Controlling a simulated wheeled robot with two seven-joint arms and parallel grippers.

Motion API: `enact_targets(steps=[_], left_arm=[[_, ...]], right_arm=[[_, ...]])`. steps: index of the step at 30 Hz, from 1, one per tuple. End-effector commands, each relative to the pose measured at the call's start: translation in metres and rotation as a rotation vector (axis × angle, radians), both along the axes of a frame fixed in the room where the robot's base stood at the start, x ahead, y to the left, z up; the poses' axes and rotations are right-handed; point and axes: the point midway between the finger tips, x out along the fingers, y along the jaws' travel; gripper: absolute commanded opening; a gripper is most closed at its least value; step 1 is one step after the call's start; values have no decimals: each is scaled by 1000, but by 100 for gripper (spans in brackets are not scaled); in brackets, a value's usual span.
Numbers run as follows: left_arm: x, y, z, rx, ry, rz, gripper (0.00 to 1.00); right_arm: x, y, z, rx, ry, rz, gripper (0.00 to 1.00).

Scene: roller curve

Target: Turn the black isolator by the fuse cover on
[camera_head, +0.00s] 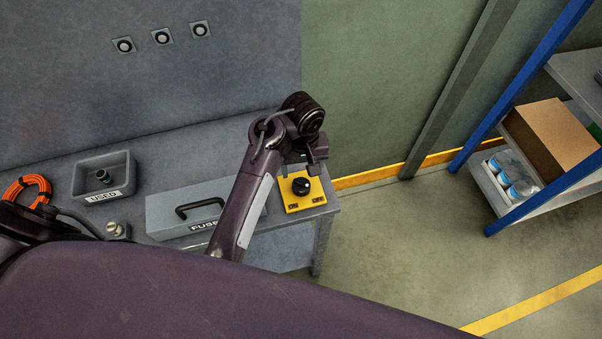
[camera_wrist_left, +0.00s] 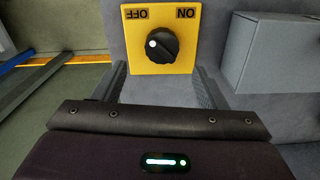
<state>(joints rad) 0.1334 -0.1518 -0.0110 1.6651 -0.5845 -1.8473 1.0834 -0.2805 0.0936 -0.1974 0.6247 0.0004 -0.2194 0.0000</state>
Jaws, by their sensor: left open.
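The black isolator knob (camera_head: 301,186) sits on a yellow plate (camera_head: 291,206) at the bench's right end, with ON at its left and OFF at its right. In the left wrist view the knob (camera_wrist_left: 170,40) shows upright on its plate (camera_wrist_left: 132,65), labels upside down. Its white dot lies left of centre, on the OFF side there. The grey fuse cover (camera_head: 165,213) with a black handle is left of the plate, partly hidden by my arm. My left gripper (camera_head: 305,162) is just behind the knob; its fingers (camera_wrist_left: 161,88) are apart and empty. My right gripper is out of view.
A grey USED tray (camera_head: 84,178) and an orange cable coil (camera_head: 28,190) are on the bench at left. Round wall fittings (camera_head: 161,37) are above. A blue-posted shelf with a cardboard box (camera_head: 550,137) stands right. The floor between is clear.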

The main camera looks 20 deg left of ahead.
Motion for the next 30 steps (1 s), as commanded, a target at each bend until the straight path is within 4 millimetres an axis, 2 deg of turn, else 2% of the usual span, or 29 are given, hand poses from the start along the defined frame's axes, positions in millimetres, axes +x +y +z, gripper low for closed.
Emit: enact_targets(steps=[6, 9, 15, 19, 23, 30], left_arm=[[-1, 1, -36, 3, 4, -4, 66], [0, 0, -50, 2, 1, -5, 66], [0, 0, -66, -1, 0, -4, 66], [0, 0, -69, -2, -1, -3, 66], [0, 0, -68, -3, -1, -3, 66], [0, 0, -68, -3, -1, -3, 36]], right_arm=[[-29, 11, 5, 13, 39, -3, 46], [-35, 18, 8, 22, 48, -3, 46], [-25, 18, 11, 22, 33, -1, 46], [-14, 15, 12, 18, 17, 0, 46], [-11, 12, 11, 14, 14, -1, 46], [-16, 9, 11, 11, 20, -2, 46]])
